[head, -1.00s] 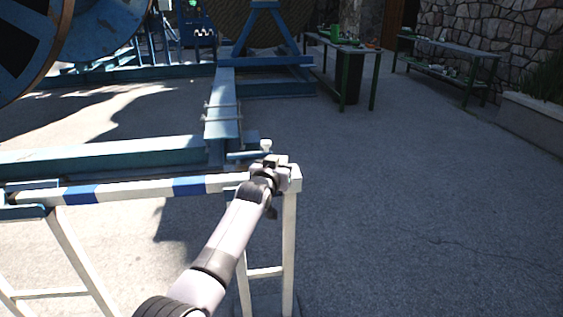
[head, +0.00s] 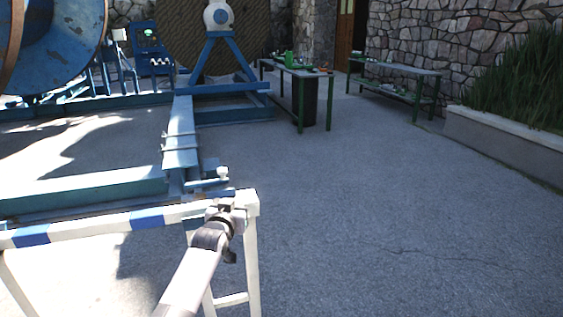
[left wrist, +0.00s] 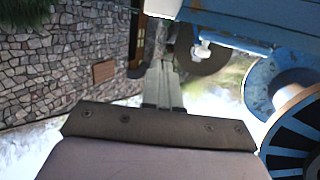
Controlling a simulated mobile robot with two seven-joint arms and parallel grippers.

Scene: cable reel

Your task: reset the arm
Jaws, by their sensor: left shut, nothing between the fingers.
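My left arm (head: 190,275) comes in from the bottom of the head view. Its gripper (head: 226,206) is in front of the right end of a white and blue striped barrier (head: 100,225). I cannot tell whether it touches the barrier. In the left wrist view the gripper's fingers (left wrist: 164,88) are together with nothing held between them. My right gripper is in neither view.
A blue steel frame (head: 180,135) lies behind the barrier, with a large blue reel (head: 62,45) at the upper left. Green-legged tables (head: 300,72) stand farther back. A planter (head: 510,138) edges the right side. Open paving (head: 380,220) lies to the right.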

